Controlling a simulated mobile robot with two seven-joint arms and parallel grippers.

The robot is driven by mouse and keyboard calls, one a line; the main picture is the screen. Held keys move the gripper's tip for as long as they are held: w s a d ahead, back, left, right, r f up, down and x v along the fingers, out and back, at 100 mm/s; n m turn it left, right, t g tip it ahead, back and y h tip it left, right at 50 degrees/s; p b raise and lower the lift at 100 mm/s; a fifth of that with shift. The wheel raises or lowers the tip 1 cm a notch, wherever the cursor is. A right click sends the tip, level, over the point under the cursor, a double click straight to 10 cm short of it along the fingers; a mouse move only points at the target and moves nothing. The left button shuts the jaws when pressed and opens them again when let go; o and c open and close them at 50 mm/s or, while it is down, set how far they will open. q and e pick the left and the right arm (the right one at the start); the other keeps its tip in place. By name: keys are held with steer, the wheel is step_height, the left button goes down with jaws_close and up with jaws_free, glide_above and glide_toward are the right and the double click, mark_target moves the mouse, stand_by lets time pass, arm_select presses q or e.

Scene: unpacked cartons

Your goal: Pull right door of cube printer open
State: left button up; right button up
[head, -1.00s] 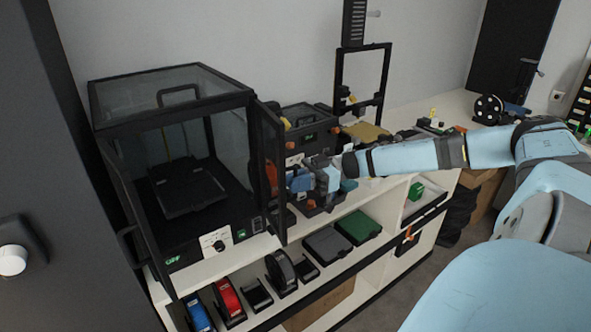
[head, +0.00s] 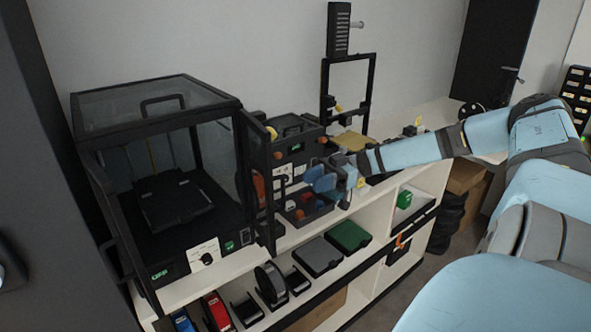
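The cube printer (head: 168,238) stands on the left of the shelf unit, a black frame with clear panels and a dark build plate inside. Its right door (head: 258,180) is swung out and stands open, roughly edge-on to me. The left door (head: 105,225) is also swung out at the left side. My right gripper (head: 312,180) is to the right of the right door, and a gap shows between them. Its fingers are small and partly hidden, so I cannot tell whether they are open. My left gripper is not in view.
A smaller black printer (head: 295,150) stands behind my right gripper, and an open-frame printer (head: 348,105) is further right. Spools and boxes, including a green box (head: 348,236), fill the lower shelf. Grey floor (head: 425,270) is free at the right.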

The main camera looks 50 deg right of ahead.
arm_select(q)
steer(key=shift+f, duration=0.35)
arm_select(e)
steer(key=shift+v, duration=2.4)
